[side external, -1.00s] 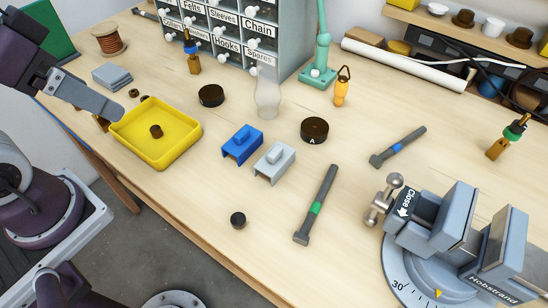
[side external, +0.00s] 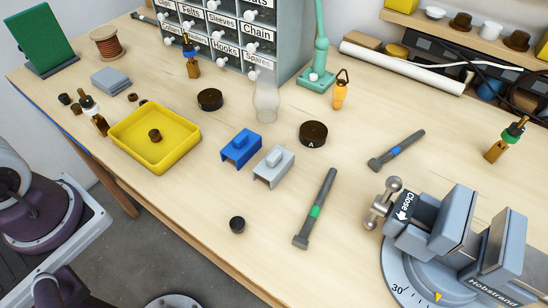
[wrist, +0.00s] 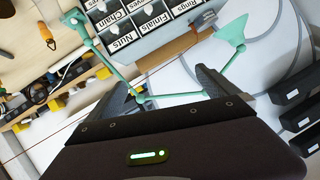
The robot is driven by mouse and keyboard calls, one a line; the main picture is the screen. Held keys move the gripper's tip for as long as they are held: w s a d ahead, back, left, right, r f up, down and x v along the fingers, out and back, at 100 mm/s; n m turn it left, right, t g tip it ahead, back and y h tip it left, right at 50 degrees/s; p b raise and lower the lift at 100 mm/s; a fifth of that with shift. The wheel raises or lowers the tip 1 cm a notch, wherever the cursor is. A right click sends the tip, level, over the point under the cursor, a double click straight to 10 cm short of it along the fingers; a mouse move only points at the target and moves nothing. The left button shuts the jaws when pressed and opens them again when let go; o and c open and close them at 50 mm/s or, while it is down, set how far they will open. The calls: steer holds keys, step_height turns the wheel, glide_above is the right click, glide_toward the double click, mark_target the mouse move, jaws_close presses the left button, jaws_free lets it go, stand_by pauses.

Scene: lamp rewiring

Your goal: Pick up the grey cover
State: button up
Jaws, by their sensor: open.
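The grey cover (side external: 273,167) is a light grey block-shaped piece with a raised knob on top. It sits on the bench in the side view, just right of and in front of a similar blue cover (side external: 241,149). My gripper (wrist: 166,84) shows only in the wrist view, with its two dark fingers apart and nothing between them. It is raised and faces the drawer cabinet and green lamp arm. The grey cover is not seen in the wrist view.
A yellow tray (side external: 186,150) holding a small dark part lies left of the covers. Near them are a glass chimney (side external: 266,101), a round black lid (side external: 313,134), a green-banded tool (side external: 316,208) and a small black cap (side external: 237,225). A vise (side external: 450,225) stands at the right.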

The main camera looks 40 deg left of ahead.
mark_target(274, 154)
steer(key=w+d+r+m+t+h, duration=0.3)
steer(key=w+d+m+h, duration=0.35)
steer(key=w, duration=0.25)
steer(key=d+f+m+g+h, duration=0.45)
steer(key=d+m+h, duration=0.2)
steer(key=d, duration=0.25)
steer(key=s+d+f+m+g+h, duration=0.2)
steer(key=s+f+m+g+h, duration=0.15)
steer(key=s+f+g, duration=0.8)
steer(key=f, duration=1.1)
steer(key=w+f, duration=0.1)
steer(key=f, duration=0.5)
steer(key=shift+d, duration=0.3)
steer(key=d+f, duration=0.2)
steer(key=d, duration=0.1)
steer(key=d+f, duration=0.1)
steer(key=d, duration=0.1)
steer(key=shift+s+d+f, duration=0.15)
steer(key=shift+s+f, duration=0.1)
steer(key=shift+f, duration=0.1)
steer(key=shift+d+f, duration=0.15)
steer(key=shift+d, duration=0.3)
steer(key=c, duration=1.5)
